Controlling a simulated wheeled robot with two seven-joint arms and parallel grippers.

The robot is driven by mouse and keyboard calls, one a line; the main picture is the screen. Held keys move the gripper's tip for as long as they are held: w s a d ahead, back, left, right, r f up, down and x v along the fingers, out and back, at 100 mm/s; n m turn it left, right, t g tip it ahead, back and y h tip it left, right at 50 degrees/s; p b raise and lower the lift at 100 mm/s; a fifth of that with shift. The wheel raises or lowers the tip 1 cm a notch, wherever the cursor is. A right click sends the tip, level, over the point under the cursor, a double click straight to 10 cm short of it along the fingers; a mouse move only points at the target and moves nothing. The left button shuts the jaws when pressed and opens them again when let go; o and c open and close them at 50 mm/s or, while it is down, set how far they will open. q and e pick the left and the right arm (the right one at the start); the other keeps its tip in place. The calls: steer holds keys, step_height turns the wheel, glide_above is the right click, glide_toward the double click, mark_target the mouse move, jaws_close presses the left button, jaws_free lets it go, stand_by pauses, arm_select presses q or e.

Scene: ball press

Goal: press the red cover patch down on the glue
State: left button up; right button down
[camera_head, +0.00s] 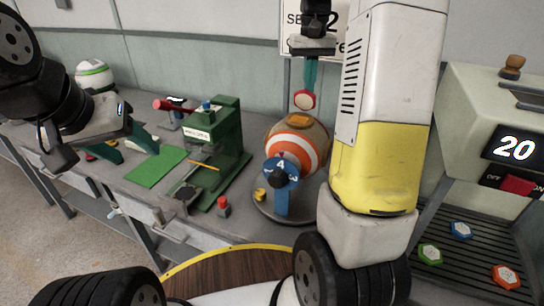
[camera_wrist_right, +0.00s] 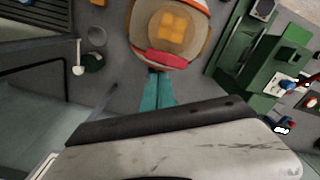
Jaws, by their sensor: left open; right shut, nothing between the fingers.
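The red cover patch (camera_head: 304,99), red-rimmed with a pale face, shows at the tips of my right gripper (camera_head: 308,88), above the ball (camera_head: 312,150). In the right wrist view the patch (camera_wrist_right: 172,58) is a red strip just beyond the shut green fingertips (camera_wrist_right: 158,75). I cannot tell whether it touches the fingers. The ball is tan with white and orange bands, and an orange glue area (camera_head: 298,119) is on its top. The glue also shows in the right wrist view (camera_wrist_right: 172,25). My left gripper (camera_head: 125,146) is open and empty at the left, near a green mat.
A blue dial (camera_head: 281,172) marked 4 stands before the ball. A green press (camera_head: 215,150) is left of it. A grey machine (camera_head: 500,125) showing 20 is at right, with green, blue and orange patches on a slatted rack (camera_head: 460,275). The green mat (camera_head: 156,164) is clear.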

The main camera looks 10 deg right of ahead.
mark_target(300, 118)
steer(key=shift+f, duration=0.15)
stand_by(0.4)
steer(key=shift+f, duration=0.45)
steer(key=shift+a, duration=0.1)
steer(key=shift+s+a+r, duration=0.2)
steer(key=shift+s+a, duration=0.4)
steer(key=shift+s, duration=0.2)
steer(key=shift+s+a+r, duration=0.2)
steer(key=shift+s+a, duration=0.4)
steer(key=shift+s, duration=0.25)
steer(key=shift+s+a+r, duration=0.2)
steer(key=shift+s+a, duration=0.4)
steer(key=shift+s, duration=0.2)
steer(key=shift+s+f, duration=0.1)
steer(key=shift+f, duration=1.25)
steer(key=shift+r, duration=0.1)
step_height(300, 118, up, 9)
stand_by(0.3)
